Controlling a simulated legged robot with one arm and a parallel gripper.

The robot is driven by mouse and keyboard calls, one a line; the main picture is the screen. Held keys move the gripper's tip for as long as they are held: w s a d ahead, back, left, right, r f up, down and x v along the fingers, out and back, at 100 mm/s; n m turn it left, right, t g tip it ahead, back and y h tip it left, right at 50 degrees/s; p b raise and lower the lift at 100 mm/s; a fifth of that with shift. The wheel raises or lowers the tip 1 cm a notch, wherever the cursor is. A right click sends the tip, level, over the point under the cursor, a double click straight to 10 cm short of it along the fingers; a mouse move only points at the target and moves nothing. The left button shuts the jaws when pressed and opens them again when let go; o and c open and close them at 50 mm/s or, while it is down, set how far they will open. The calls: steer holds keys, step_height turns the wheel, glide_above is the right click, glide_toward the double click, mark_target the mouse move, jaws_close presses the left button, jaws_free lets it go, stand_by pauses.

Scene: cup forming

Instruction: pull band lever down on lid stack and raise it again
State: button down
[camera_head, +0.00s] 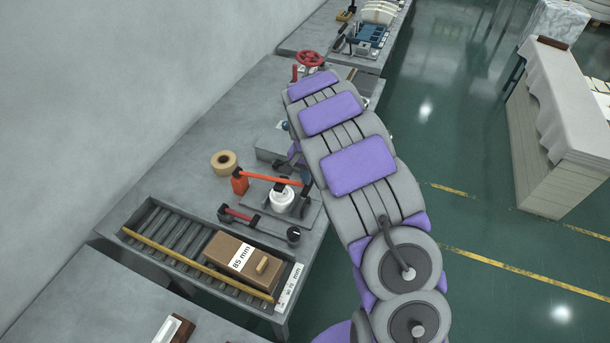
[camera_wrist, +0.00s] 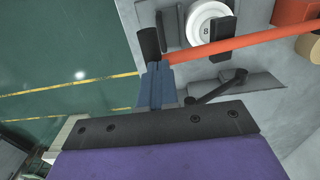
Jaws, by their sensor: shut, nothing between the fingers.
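The orange band lever (camera_head: 272,177) runs from an orange post (camera_head: 240,182) across above the white lid stack (camera_head: 282,200), which sits on a grey base plate. In the wrist view, the orange lever (camera_wrist: 262,38) comes in from the right, past the round white lid stack marked 8 (camera_wrist: 207,30). A black handle (camera_wrist: 149,42) is at its free end. My gripper (camera_wrist: 158,72) is shut and empty, its blue fingertips right by the handle and the lever's end. I cannot tell whether they touch. In the head view, my arm hides most of the gripper.
A tape roll (camera_head: 224,162) lies left of the post. In front are a red-and-black bar tool (camera_head: 240,216) and a roller tray (camera_head: 165,236) holding a brown 85 mm block (camera_head: 228,259). A red handwheel (camera_head: 310,59) stands farther back. Open green floor lies to the right.

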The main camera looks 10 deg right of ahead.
step_height(320, 180, down, 7)
steer(key=s+d+y, duration=0.1)
steer(key=d, duration=0.1)
steer(key=shift+s+r+t, duration=0.2)
steer(key=shift+s+t, duration=0.1)
steer(key=shift+s, duration=0.1)
step_height(320, 180, up, 14)
steer(key=d+p, duration=0.2)
steer(key=shift+s+d+r+p, duration=0.15)
steer(key=shift+s+d+p, duration=0.15)
steer(key=shift+s, duration=0.1)
steer(key=shift+a, duration=0.1)
